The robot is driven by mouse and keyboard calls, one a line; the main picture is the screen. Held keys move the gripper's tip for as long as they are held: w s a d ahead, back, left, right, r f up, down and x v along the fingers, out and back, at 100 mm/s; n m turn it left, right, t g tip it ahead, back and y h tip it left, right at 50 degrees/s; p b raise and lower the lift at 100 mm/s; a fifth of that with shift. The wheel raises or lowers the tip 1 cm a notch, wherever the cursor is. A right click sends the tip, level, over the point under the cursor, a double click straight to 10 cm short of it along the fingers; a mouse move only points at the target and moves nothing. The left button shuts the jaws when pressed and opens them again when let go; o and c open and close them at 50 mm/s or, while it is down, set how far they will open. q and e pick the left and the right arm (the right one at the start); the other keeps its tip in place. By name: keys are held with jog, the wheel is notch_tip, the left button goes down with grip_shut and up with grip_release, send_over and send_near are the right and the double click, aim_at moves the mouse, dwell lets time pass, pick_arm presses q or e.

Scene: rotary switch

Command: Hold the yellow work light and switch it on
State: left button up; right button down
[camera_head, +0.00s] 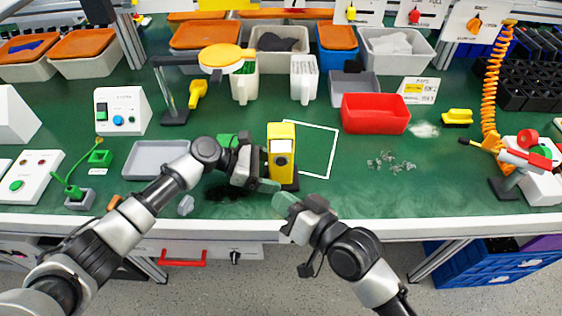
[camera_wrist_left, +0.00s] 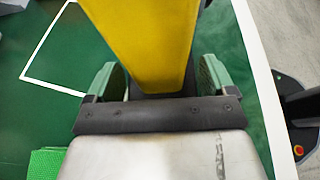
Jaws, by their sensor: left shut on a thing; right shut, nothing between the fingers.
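The yellow work light (camera_head: 281,132) stands upright on the green table, with a pale panel on its front and a dark base. In the left wrist view its yellow body (camera_wrist_left: 145,35) is between the green fingers. My left gripper (camera_head: 262,180) comes in from the left and is shut on the light's lower body. My right gripper (camera_head: 283,204) is below and in front of the light, near the table's front edge. It is shut and empty, apart from the light.
A white outlined square (camera_head: 334,150) lies beside the light on the right. A grey tray (camera_head: 133,163) is at the left, and a red bin (camera_head: 375,114) is behind right. Small metal parts (camera_head: 390,163) lie on the right. The table's white front edge (camera_head: 430,228) runs close by.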

pick_arm(q)
jog(key=o, duration=0.8)
jog(key=shift+c, duration=0.2)
